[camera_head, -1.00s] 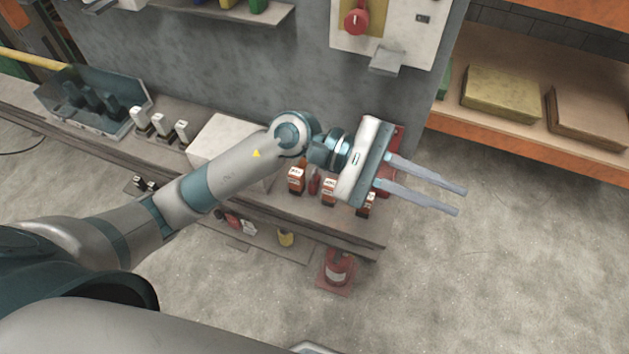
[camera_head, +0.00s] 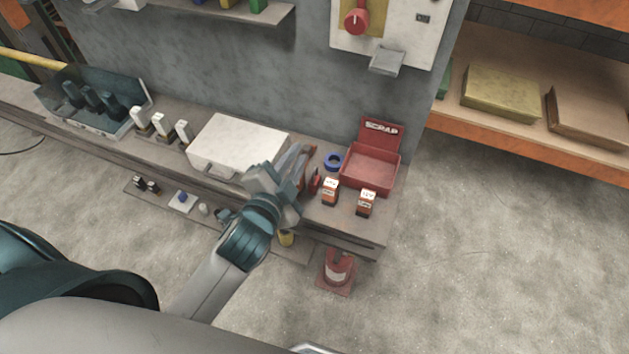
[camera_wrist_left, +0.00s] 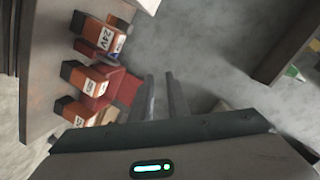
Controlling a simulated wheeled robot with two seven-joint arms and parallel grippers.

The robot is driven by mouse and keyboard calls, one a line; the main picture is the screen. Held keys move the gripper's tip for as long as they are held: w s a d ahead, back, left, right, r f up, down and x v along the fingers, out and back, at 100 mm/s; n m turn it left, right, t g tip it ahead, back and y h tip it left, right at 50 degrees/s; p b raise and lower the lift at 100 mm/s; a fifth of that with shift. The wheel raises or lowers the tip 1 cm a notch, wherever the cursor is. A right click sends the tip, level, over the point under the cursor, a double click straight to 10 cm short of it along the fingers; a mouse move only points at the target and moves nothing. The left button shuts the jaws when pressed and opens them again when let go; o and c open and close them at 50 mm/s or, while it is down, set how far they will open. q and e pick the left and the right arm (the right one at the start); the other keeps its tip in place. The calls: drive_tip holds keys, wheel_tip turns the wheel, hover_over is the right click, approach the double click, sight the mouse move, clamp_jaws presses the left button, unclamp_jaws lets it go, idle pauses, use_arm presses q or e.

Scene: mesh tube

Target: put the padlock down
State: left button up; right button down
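I see no padlock that I can name with certainty. A small red object (camera_head: 315,182) stands on the bench among orange-and-black labelled blocks (camera_head: 330,191); it is too small to identify. My left gripper (camera_head: 298,155) is over the bench, between the white case and the red bin, and partly hides what lies behind it. In the left wrist view its two fingers (camera_wrist_left: 166,97) stand apart with nothing visible between them. Orange blocks (camera_wrist_left: 86,77) show beside the fingers there, apart from them. My right gripper is not in view.
A white case (camera_head: 235,143) lies left of my gripper. A red bin marked SCRAP (camera_head: 372,168) stands at the right end, with a blue ring (camera_head: 333,161) beside it. A wall panel with a red knob (camera_head: 357,21) is above. A lower shelf (camera_head: 268,246) holds small items.

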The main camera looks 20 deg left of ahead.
use_arm(q)
drive_tip(key=s+a+f+n+g, duration=0.1)
drive_tip(key=s+f+n+g, duration=0.35)
drive_tip(key=f, duration=1.15)
drive_tip(key=s+f+m+g, duration=0.15)
drive_tip(key=s+f, duration=0.55)
drive_tip(key=f, duration=0.8)
drive_tip(key=s+a+f+n+g, duration=0.1)
drive_tip(key=s+f+n+g, duration=0.4)
drive_tip(key=f, duration=1.1)
drive_tip(key=s+a+f+g, duration=0.1)
drive_tip(key=s+f, duration=0.5)
drive_tip(key=s, duration=0.3)
drive_tip(key=s+a+f+g, duration=0.1)
drive_tip(key=s+f, duration=0.5)
drive_tip(key=s, duration=0.3)
drive_tip(key=s+a+f+g+b, duration=0.1)
drive_tip(key=s+f, duration=0.5)
drive_tip(key=s, duration=0.3)
drive_tip(key=shift+s+f, duration=0.25)
drive_tip(key=shift+s, duration=0.15)
drive_tip(key=shift+d, duration=0.15)
